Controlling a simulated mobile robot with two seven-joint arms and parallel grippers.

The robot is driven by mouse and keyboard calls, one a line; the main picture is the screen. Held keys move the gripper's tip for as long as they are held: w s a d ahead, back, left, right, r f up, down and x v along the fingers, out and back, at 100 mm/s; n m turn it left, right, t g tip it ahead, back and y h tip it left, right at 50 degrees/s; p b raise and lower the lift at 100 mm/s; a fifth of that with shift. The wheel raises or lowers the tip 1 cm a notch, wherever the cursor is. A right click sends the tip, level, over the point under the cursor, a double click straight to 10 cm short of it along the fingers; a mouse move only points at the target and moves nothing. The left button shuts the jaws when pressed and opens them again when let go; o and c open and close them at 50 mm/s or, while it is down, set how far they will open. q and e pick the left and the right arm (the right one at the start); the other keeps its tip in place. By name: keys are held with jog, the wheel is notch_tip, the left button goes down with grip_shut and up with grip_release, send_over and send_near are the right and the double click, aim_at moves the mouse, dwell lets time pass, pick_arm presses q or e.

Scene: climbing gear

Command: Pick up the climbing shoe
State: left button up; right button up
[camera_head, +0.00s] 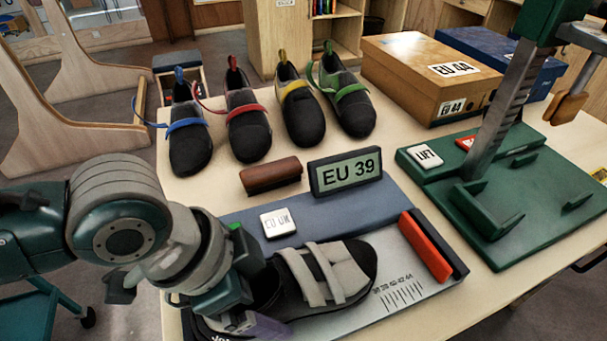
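A grey and black climbing shoe (325,274) with two light straps lies on the grey measuring plate of a sizing device, its toe pointing to the upper right. My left gripper (252,298) is at the heel end of this shoe, over the plate's left part. The wrist and hand hide the heel, so I cannot tell whether the fingers are closed on it. Four-strap-colour shoes stand in a row at the back: blue (188,130), red (246,115), yellow (299,105) and green (347,98). My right gripper is not in view.
The device has a display (345,172) reading "EU 39", a white button (279,223) and a red slider (427,246). A brown brush-like block (270,175) lies behind it. A green press (490,225) stands right; orange (425,78) and blue (520,60) boxes stand behind.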

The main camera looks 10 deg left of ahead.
pick_arm(q)
jog(key=c, duration=1.3)
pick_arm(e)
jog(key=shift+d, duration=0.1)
pick_arm(q)
jog(key=shift+r, duration=0.1)
